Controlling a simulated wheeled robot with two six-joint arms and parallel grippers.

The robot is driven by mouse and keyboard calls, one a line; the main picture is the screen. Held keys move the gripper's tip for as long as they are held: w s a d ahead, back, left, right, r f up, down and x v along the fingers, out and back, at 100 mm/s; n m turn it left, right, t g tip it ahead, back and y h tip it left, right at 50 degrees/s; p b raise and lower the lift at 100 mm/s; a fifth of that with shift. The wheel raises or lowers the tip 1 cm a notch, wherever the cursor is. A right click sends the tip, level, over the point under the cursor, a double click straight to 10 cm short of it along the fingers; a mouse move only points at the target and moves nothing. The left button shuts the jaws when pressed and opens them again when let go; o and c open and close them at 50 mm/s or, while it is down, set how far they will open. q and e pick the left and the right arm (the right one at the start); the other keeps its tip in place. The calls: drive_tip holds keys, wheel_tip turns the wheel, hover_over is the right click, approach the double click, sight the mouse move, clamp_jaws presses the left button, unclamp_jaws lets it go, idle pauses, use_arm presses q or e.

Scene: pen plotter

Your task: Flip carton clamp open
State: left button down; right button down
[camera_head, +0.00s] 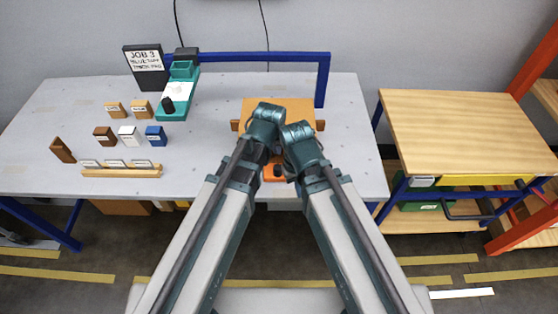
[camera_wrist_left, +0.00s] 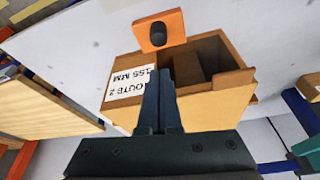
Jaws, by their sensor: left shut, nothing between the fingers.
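A brown carton (camera_head: 292,106) stands at the right part of the grey worktable, largely covered by my arms. In the left wrist view the carton (camera_wrist_left: 222,104) shows a white label and a dark open recess. An orange clamp piece with a black knob (camera_wrist_left: 160,31) lies at its edge; it also shows in the head view as an orange piece (camera_head: 270,174) between my arms. My left gripper (camera_wrist_left: 158,76) is shut and empty, its fingers in front of the carton; contact cannot be told. My right gripper's fingers are hidden beneath its wrist (camera_head: 301,134) in the head view.
A teal device (camera_head: 178,97) and a black job sign (camera_head: 146,66) stand at the back left. Several small blocks and a wooden rack (camera_head: 122,171) are on the left. A blue frame (camera_head: 323,80) rises behind the carton. A bare wooden bench (camera_head: 455,130) is at the right.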

sight(279, 159)
use_arm(q)
drive_tip(key=shift+f, duration=0.1)
use_arm(e)
drive_tip(key=shift+f, duration=0.1)
